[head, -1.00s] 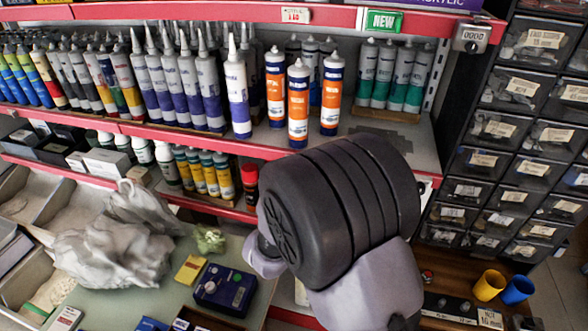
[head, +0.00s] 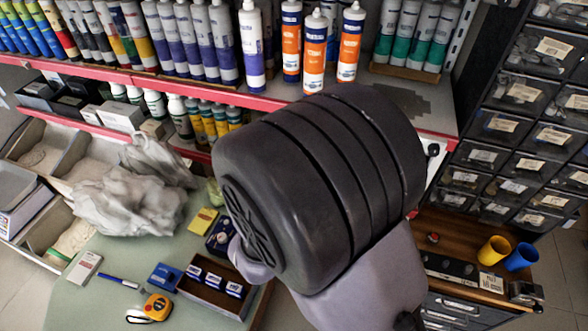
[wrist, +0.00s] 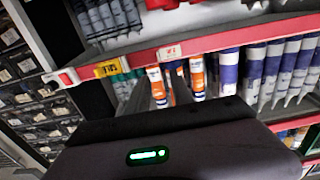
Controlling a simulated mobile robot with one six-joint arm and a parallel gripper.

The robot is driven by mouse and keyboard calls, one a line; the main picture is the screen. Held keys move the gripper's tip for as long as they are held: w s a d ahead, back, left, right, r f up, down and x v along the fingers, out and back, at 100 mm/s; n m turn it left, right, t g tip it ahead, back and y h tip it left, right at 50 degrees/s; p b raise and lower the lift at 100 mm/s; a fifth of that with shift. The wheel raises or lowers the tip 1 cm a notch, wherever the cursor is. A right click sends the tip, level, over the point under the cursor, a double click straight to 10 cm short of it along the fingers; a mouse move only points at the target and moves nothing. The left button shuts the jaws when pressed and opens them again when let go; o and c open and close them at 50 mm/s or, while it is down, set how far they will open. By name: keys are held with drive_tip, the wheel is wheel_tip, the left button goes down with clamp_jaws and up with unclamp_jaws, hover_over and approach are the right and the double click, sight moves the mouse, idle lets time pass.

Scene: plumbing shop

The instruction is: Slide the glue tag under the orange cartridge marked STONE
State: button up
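In the head view, three orange-and-white cartridges stand on the shelf: a left one (head: 291,40), a front middle one (head: 314,55) and a right one (head: 349,45). Their names are too small to read, so I cannot tell which says STONE. The wrist view looks upside down. It shows a white tag with red marking (wrist: 168,52) on the red shelf rail, near the orange cartridges (wrist: 197,77); I cannot confirm it is the glue tag. My gripper (wrist: 160,72) shows two grey fingers apart, close to the rail and tag; contact is unclear. My arm hides the gripper in the head view.
White-and-purple tubes (head: 253,50) and teal-banded tubes (head: 408,35) flank the cartridges. Drawer cabinets (head: 520,100) stand at the right. A cluttered counter (head: 85,310) lies below.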

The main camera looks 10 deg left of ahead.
drive_tip(key=s, duration=0.7)
drive_tip(key=shift+a, duration=0.25)
drive_tip(key=w+d+r+m+g+y, duration=0.4)
drive_tip(key=w+d+r+g, duration=0.1)
drive_tip(key=d+g, duration=0.15)
drive_tip(key=s+d+g, duration=0.2)
drive_tip(key=s+d, duration=0.5)
drive_tip(key=s, duration=0.3)
drive_tip(key=s+d+g, duration=0.3)
drive_tip(key=s+d, duration=0.4)
drive_tip(key=s, duration=0.2)
drive_tip(key=shift+s+d+r+g+h, duration=0.25)
drive_tip(key=shift+s+d+g+h, duration=0.05)
drive_tip(key=shift+s+g+h, duration=0.1)
